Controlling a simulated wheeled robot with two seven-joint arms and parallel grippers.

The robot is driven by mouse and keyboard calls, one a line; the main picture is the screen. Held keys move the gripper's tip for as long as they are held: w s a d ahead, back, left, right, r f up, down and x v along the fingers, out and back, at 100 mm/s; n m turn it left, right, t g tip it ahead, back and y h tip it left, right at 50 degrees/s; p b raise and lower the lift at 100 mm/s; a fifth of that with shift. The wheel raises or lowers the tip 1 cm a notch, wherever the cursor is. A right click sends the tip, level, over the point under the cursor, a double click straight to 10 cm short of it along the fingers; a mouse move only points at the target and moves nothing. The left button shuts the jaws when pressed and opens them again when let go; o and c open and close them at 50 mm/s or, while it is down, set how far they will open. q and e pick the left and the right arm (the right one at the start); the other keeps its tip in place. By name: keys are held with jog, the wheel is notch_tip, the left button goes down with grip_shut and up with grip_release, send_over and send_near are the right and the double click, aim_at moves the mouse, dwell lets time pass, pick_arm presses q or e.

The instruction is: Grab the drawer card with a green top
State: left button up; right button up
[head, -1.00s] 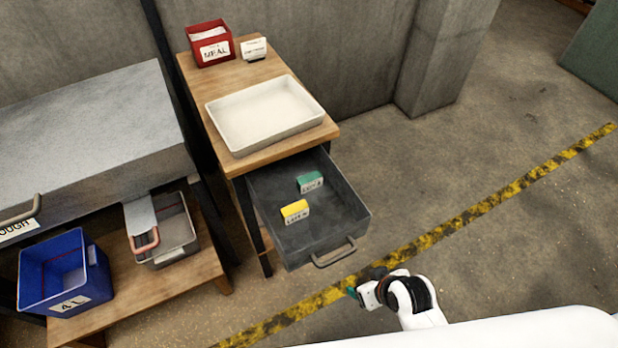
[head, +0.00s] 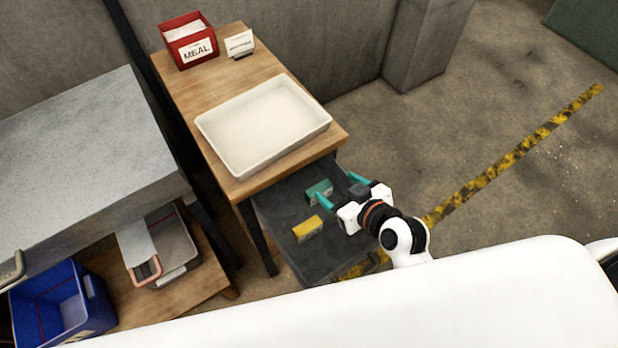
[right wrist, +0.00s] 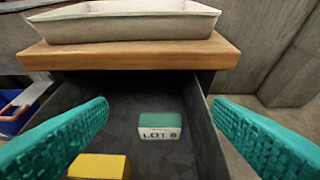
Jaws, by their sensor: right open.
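The card with a green top (head: 318,192) stands in the open dark grey drawer (head: 277,204). In the right wrist view the green-topped card (right wrist: 160,125) shows a pale front lettered "LOT B", between the fingers and beyond them. A card with a yellow top (head: 307,228) stands nearer the drawer's front; it also shows at the bottom of the right wrist view (right wrist: 98,166). My right gripper (head: 341,191) is over the drawer, its teal fingers spread wide and empty, beside the green-topped card in the head view. My left gripper is not in view.
A white tray (head: 325,124), a red "MEAL" bin (head: 191,48) and a small white card (head: 239,43) are on the wooden table above the drawer. At left are a grey metal box (head: 80,150) and a blue bin (head: 98,300). Floor right of the drawer is clear.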

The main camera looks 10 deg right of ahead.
send_near(322, 192)
jog(key=shift+b+x, duration=0.45)
jog(key=shift+x, duration=1.45)
jog(key=shift+w+a+f, duration=0.15)
jog(key=shift+w+f, duration=0.2)
jog(key=shift+f, duration=0.05)
jog(key=x, duration=0.5)
jog(key=shift+w+f, duration=0.1)
jog(key=shift+w, duration=0.05)
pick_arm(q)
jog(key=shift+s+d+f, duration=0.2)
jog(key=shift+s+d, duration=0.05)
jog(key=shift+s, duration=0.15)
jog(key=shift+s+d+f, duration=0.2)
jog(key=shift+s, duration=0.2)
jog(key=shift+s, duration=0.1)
pick_arm(e)
jog(key=shift+c, duration=0.4)
jog(key=c, duration=0.7)
